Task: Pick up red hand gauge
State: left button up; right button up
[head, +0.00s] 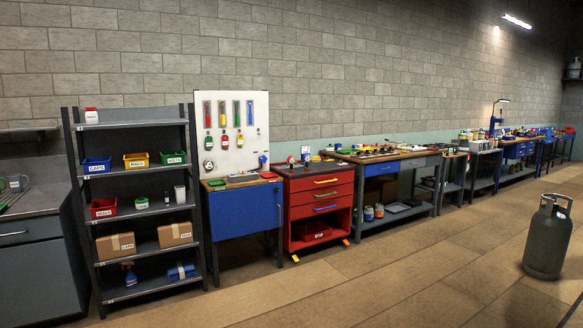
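Several small hand-held items sit around the white pegboard (257,110) and on the red tool cabinet (338,167) beside it. A small item with a round pale face and red on it (209,166) is at the lower left of the board. Another small item with red and white on it (305,153) stands on top of the red cabinet. At this distance I cannot tell which is the red hand gauge. A blue item (263,160) is at the board's lower right. Neither of my grippers is in view.
A grey shelf rack (150,168) with bins and boxes stands left of the blue workbench (241,217). A workbench (408,160) and further benches run along the wall to the right. A gas cylinder (546,240) stands on the floor at right. The floor in front is clear.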

aim_at(290, 159)
jog(key=i+j, duration=0.3)
jog(key=i, duration=0.2)
jog(key=i+j, duration=0.35)
jog(key=i, duration=0.15)
jog(key=i+j, duration=0.3)
jog(key=i, duration=0.2)
jog(key=i+j, duration=0.3)
jog(key=i, duration=0.15)
jog(key=i+j, duration=0.3)
jog(key=i, duration=0.2)
jog(key=i+j+u, duration=0.1)
jog(key=i+j, duration=0.25)
jog(key=i, duration=0.15)
jog(key=i+j, duration=0.25)
jog(key=i, duration=0.25)
jog(key=i+l, duration=0.25)
jog(key=i, duration=0.2)
jog(key=u, duration=0.05)
